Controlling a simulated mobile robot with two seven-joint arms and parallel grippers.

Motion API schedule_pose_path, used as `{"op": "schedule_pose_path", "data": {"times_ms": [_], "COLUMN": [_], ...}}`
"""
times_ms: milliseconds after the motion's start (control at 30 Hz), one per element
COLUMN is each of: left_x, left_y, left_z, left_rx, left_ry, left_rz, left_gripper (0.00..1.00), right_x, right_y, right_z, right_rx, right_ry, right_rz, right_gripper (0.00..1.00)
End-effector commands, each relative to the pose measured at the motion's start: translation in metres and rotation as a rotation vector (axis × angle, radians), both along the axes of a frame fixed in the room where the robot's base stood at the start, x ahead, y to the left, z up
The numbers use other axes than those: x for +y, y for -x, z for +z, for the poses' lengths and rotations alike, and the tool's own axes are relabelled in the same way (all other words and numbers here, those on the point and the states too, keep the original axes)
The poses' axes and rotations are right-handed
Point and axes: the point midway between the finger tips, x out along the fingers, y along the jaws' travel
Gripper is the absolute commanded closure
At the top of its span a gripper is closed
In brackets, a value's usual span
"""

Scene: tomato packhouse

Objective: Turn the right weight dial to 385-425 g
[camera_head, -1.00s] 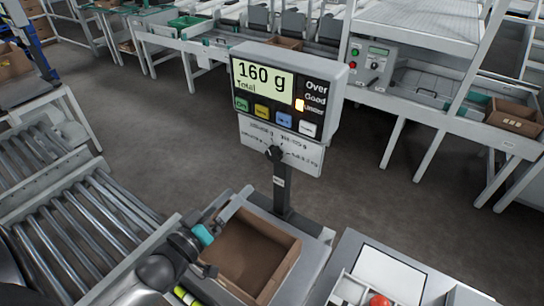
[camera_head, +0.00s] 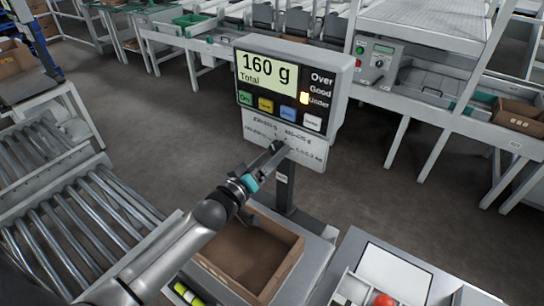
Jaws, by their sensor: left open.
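The scale display (camera_head: 267,75) reads 160 g Total, with the lamp beside "Under" lit orange. Below it is the white dial plate (camera_head: 253,124) with printed weight ranges, only partly legible. My left gripper (camera_head: 277,149) reaches up from the lower left, with its fingertips at the lower middle of this plate. It is open. The fingers cover the spot where the black dial sits, so I cannot see the dial's pointer or tell whether the fingers touch it. My right gripper is not in view.
An open, empty cardboard box (camera_head: 245,254) sits on the scale below the display, under my left arm. A roller conveyor (camera_head: 75,215) runs at the left. A tray with a red tomato (camera_head: 384,300) stands at the lower right. Grey floor lies behind the scale.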

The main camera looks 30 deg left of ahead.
Motion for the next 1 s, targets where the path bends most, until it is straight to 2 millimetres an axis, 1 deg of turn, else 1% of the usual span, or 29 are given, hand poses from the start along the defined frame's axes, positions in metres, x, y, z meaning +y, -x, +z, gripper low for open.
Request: {"op": "schedule_pose_path", "data": {"times_ms": [133,400,1000], "left_x": [-0.0007,-0.001,-0.0009], "left_y": [-0.0055,-0.0058,-0.0055], "left_z": [-0.0003,-0.0002,-0.0001], "left_rx": [0.002,0.001,0.001], "left_ry": [0.001,0.0,0.0], "left_rz": [0.0,0.0,-0.001], "left_gripper": [0.15,0.15,0.82], "right_x": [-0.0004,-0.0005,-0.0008], "right_y": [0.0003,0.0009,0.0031], "right_z": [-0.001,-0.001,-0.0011], "right_rx": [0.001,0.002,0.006], "right_ry": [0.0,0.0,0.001], "right_rz": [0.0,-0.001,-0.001], "right_gripper": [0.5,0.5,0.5]}}
